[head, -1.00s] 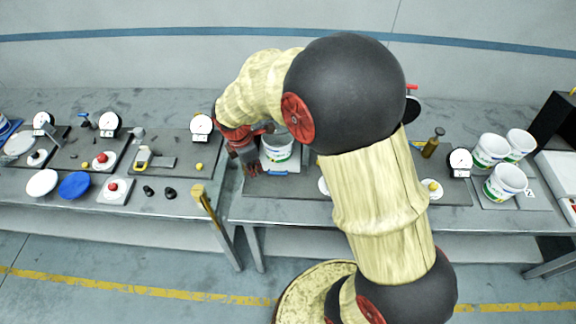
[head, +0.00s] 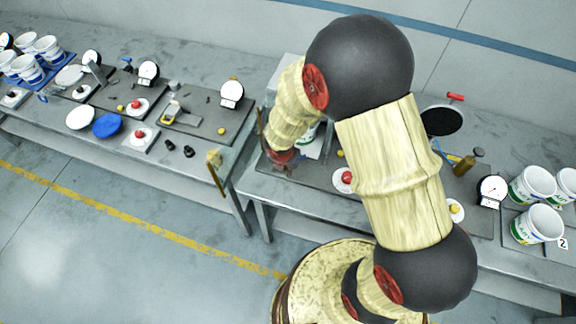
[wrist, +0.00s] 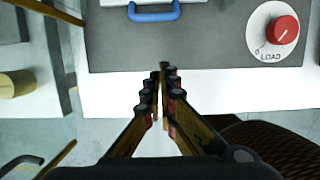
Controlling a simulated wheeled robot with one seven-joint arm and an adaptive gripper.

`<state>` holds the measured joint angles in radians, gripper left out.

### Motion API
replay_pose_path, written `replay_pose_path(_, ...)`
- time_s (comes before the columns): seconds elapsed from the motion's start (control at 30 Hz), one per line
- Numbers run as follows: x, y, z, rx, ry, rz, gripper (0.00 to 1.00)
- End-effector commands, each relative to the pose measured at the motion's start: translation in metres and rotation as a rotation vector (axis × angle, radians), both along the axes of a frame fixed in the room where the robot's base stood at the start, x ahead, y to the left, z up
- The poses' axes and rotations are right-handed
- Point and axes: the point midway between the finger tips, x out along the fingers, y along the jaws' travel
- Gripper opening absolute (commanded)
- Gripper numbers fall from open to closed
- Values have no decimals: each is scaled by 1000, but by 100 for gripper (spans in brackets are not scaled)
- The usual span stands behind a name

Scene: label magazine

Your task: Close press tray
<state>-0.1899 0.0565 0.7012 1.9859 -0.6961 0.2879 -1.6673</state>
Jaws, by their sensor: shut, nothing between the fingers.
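The press tray (wrist: 190,2) shows only as a white front edge at the top of the wrist view, with a blue handle (wrist: 153,14) on it. My gripper (wrist: 164,75) is shut and empty, over the grey plate near its front edge. It is a little short of the handle and apart from it. In the head view my arm hides most of the press and tray. Part of a white and green pail (head: 311,133) shows beside my wrist there. How far the tray stands out cannot be told.
A red LOAD knob (wrist: 283,30) sits on a white dial right of the tray. A yellow-topped post (head: 214,160) stands in the gap between the benches. White pails (head: 538,224) stand at the right. Lids, gauges and small parts lie on the left bench.

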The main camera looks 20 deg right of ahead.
Motion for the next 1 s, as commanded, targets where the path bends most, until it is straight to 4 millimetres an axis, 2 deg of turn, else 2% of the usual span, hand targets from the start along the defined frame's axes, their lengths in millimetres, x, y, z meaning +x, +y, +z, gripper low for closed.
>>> replay_pose_path(0.03,1,-2,-14,0,2,-2,0)
replay_pose_path(0.27,10,-8,-56,0,1,-3,0)
replay_pose_path(0.4,29,-21,-47,1,-2,-6,0)
replay_pose_path(0.6,41,-30,-45,0,0,-4,0)
replay_pose_path(1.0,43,-31,-45,1,0,-3,0)
